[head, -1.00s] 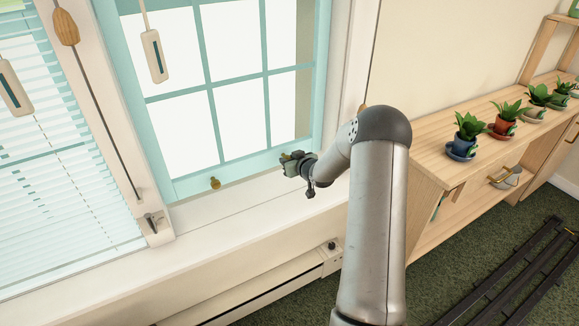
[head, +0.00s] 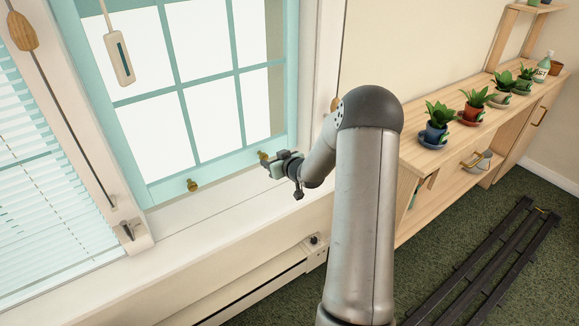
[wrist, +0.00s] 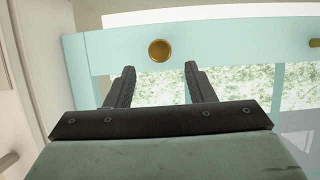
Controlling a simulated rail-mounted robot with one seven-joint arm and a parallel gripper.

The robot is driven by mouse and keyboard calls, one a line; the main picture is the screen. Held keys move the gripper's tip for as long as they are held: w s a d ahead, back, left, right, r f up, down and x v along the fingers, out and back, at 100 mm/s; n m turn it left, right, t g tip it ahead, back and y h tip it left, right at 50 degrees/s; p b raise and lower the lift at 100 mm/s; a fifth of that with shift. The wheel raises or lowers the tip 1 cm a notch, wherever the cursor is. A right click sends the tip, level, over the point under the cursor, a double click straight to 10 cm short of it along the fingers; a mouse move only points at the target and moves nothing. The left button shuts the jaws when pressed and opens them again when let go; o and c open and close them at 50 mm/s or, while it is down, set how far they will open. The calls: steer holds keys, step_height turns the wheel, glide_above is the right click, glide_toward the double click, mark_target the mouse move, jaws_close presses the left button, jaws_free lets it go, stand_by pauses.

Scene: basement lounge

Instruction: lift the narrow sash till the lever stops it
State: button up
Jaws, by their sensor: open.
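The teal sash (head: 170,183) is the gridded window in the head view, with its bottom rail low near the white sill. Two brass knobs sit on that rail, the left one (head: 192,185) and the right one (head: 263,155). My gripper (head: 268,168) is open and empty in front of the rail, by the right knob. In the wrist view the two fingers (wrist: 159,70) point at the rail (wrist: 230,42), and one round brass knob (wrist: 160,50) lies between and just beyond the fingertips. A small metal lever-like fitting (head: 128,231) is on the post left of the sash.
A blind (head: 45,165) covers the left window. A cord with a wooden toggle (head: 22,31) and a hanging pale handle (head: 119,58) are near the post. A wooden shelf unit (head: 450,165) with potted plants stands right. A baseboard heater (head: 250,295) runs below the sill.

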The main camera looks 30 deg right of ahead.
steer(key=a+v, duration=0.1)
steer(key=v, duration=1)
steer(key=shift+s+d+r, duration=0.2)
steer(key=shift+s+d, duration=0.1)
steer(key=shift+d, duration=0.2)
steer(key=s+a+r+g+p, duration=0.2)
steer(key=s+a+r+g, duration=0.2)
steer(key=s+a, duration=0.3)
steer(key=s+a+r+g+p, duration=0.2)
steer(key=s+a+r+g, duration=0.2)
steer(key=s+a, duration=0.4)
steer(key=s+a+r+g+h+p, duration=0.1)
steer(key=s+a+r+g, duration=0.3)
steer(key=s+a, duration=0.4)
steer(key=s+g+p, duration=0.1)
steer(key=s, duration=0.5)
steer(key=shift+s+m, duration=0.2)
steer(key=shift+m, duration=0.1)
